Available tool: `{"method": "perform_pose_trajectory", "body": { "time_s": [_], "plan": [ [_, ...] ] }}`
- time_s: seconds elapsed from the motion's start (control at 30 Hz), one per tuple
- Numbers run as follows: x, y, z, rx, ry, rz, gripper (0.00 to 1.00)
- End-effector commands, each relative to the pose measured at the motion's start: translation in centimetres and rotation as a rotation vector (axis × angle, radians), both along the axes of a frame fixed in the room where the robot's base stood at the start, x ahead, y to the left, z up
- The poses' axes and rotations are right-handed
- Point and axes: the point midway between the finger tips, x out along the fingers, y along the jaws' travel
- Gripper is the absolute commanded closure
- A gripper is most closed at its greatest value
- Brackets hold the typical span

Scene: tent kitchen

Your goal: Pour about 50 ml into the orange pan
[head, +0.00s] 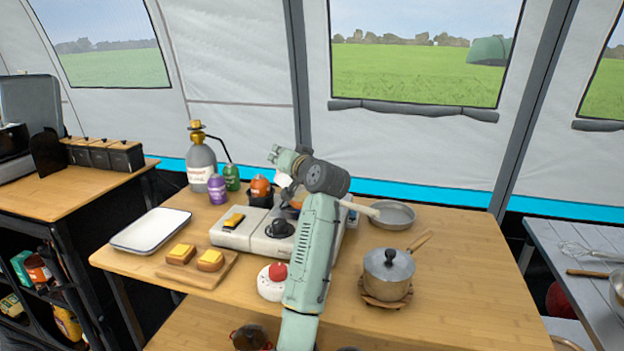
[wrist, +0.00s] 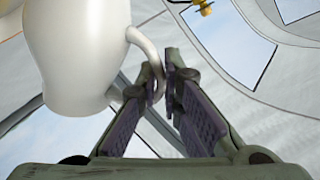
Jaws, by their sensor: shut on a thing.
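My gripper (wrist: 163,80) is shut on the handle of a white jug (wrist: 82,45), whose rounded body fills the upper left of the wrist view. The jug's mouth is cut off there, so I cannot tell its tilt or contents. In the head view only a small white part of the jug (head: 283,180) shows beside my wrist, above the stove (head: 238,235). A small patch of the orange pan (head: 296,204) seems to show on the stove below it; my arm hides most of it. A pale handle (head: 362,209) sticks out to the right of my arm.
A lidded pot (head: 389,272) and a grey pan (head: 392,215) stand to the right. A gas bottle (head: 201,160) and several smaller bottles are behind. A white tray (head: 151,230) and a bread board (head: 213,276) lie left. The table's right side is clear.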

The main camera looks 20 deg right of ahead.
Motion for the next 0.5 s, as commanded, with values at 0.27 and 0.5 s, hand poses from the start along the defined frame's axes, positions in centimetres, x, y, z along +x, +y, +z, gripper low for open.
{"method": "perform_pose_trajectory", "body": {
  "time_s": [0.27,0.5],
  "plan": [
    [0.04,-0.19,0.56,0.042,0.008,0.000,1.00],
    [0.09,-0.42,0.92,0.085,0.019,0.001,1.00]
  ]
}}
